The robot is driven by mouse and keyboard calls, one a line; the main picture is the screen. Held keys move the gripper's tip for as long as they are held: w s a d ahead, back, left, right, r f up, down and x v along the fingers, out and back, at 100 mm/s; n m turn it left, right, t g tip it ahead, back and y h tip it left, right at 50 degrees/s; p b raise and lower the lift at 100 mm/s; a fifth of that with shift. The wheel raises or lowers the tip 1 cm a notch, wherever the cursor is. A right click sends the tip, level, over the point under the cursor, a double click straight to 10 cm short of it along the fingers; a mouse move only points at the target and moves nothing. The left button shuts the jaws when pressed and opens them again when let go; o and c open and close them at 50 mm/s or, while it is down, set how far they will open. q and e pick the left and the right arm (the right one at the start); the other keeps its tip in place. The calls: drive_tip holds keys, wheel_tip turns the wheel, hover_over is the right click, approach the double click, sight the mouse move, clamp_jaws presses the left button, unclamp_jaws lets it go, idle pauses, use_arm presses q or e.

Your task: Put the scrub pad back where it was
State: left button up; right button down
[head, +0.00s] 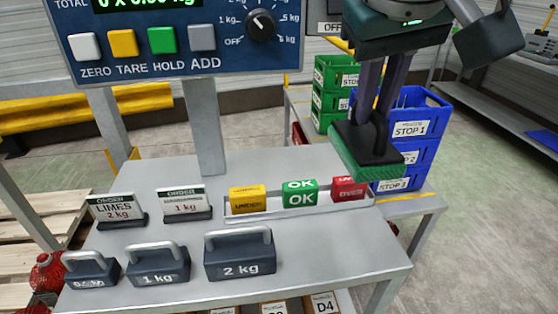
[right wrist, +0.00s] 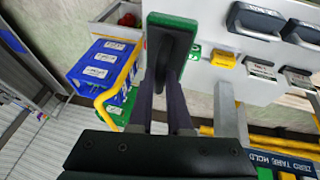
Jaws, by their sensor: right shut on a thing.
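My right gripper (head: 378,125) is shut on the scrub pad (head: 368,165), a green pad with a black top and handle. It holds the pad in the air over the right end of the grey table (head: 320,255), above and close to the red block in the picture. In the right wrist view the gripper (right wrist: 166,88) grips the handle of the pad (right wrist: 187,24), whose green edge shows around the black top. My left gripper is not in view.
A tray (head: 285,208) holds yellow, green OK and red blocks (head: 348,188). Two order signs (head: 185,200) and three handled weights (head: 240,255) stand left and in front. Blue crates (head: 425,105) and green crates (head: 330,85) are stacked behind. A scale panel (head: 185,50) rises at the back.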

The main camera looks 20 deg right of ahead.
drive_tip(key=shift+f+b, duration=1.1)
drive_tip(key=shift+f, duration=8.65)
drive_tip(key=shift+f, duration=0.1)
drive_tip(key=c, duration=0.9)
unclamp_jaws()
drive_tip(key=shift+o, duration=0.2)
